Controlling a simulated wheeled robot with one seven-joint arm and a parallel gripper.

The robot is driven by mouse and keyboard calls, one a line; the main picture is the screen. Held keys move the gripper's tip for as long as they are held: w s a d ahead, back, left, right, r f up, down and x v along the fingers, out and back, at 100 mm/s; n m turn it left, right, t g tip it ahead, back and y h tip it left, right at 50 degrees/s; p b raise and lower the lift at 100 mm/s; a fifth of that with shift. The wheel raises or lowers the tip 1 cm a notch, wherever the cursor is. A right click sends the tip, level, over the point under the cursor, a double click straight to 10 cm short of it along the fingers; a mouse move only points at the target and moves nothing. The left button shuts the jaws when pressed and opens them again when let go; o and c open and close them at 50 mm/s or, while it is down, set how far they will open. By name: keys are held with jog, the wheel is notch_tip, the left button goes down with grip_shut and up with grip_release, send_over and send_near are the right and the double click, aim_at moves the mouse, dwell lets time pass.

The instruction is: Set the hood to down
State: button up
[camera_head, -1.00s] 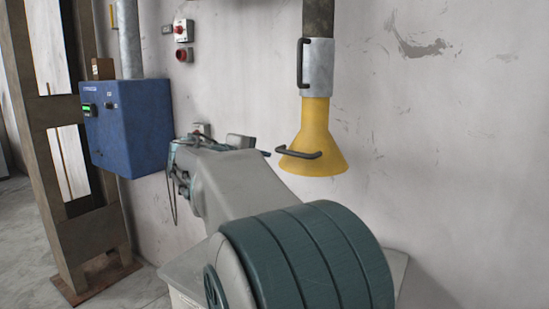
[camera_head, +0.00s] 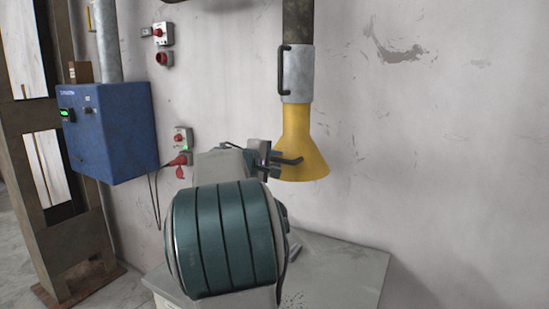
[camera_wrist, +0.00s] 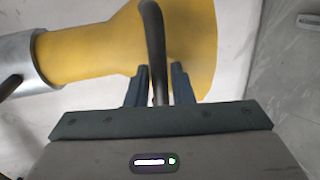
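The yellow cone-shaped hood (camera_head: 305,135) hangs by the wall below a grey metal sleeve (camera_head: 300,75) on a dark pipe. A dark bar handle (camera_head: 291,161) sticks out near its lower rim. My gripper (camera_head: 278,159) is at this handle. In the wrist view, the handle (camera_wrist: 156,45) runs between the two fingers of my gripper (camera_wrist: 160,75). The fingers stand apart with narrow gaps beside the bar, so I see it as open around the handle. The hood's yellow surface (camera_wrist: 95,45) lies beyond the fingertips. Part of the handle is hidden behind my gripper's body.
A second dark handle (camera_head: 283,70) is on the metal sleeve above. A grey table top (camera_head: 340,272) is below the hood. A blue control box (camera_head: 110,130), red-button switches (camera_head: 163,34) and a red plug (camera_head: 180,160) are on the left. The wall to the right is clear.

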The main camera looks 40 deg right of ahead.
jog(key=shift+d, duration=0.15)
grip_shut()
notch_tip(320, 180, down, 12)
jog(key=b, duration=1.3)
jog(key=shift+r, duration=0.15)
grip_release()
jog(key=shift+r, duration=0.1)
